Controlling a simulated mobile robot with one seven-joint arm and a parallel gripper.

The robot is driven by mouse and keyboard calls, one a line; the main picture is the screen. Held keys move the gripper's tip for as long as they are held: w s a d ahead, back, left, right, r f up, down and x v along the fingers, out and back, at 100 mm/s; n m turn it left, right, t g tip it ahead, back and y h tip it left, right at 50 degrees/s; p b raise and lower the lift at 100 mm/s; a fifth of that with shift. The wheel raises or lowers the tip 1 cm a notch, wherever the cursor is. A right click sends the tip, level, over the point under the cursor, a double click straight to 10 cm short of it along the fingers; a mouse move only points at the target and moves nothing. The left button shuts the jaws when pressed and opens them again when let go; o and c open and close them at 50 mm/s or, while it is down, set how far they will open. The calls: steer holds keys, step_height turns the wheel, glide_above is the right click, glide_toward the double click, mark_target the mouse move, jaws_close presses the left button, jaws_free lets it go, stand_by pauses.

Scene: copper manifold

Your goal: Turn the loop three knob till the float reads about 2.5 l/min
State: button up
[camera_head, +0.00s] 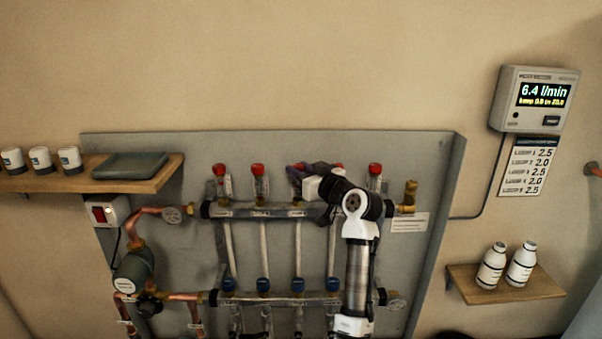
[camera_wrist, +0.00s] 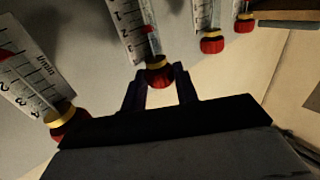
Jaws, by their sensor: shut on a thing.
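My gripper (camera_head: 298,172) is at the third flow meter from the left on the upper bar of the manifold (camera_head: 280,211). In the wrist view my gripper (camera_wrist: 159,78) has its two dark fingers shut on a red knob (camera_wrist: 158,74) with a gold collar. That knob's clear scale (camera_wrist: 128,30) rises behind it, with a red mark (camera_wrist: 148,28) showing; its exact reading is too small to tell. In the head view my arm and gripper mostly hide this knob. The wall display (camera_head: 543,95) reads 6.4 l/min.
Other red knobs (camera_head: 219,169) (camera_wrist: 68,122) stand close on both sides. A card (camera_head: 530,164) under the display lists loop values; loop 3 appears as 2.5. A left shelf (camera_head: 90,182) holds white pots and a tray; a right shelf (camera_head: 505,288) holds two white bottles.

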steer(key=o, duration=1)
steer(key=shift+c, duration=0.2)
steer(key=b+v, duration=0.3)
steer(key=v, duration=1.1)
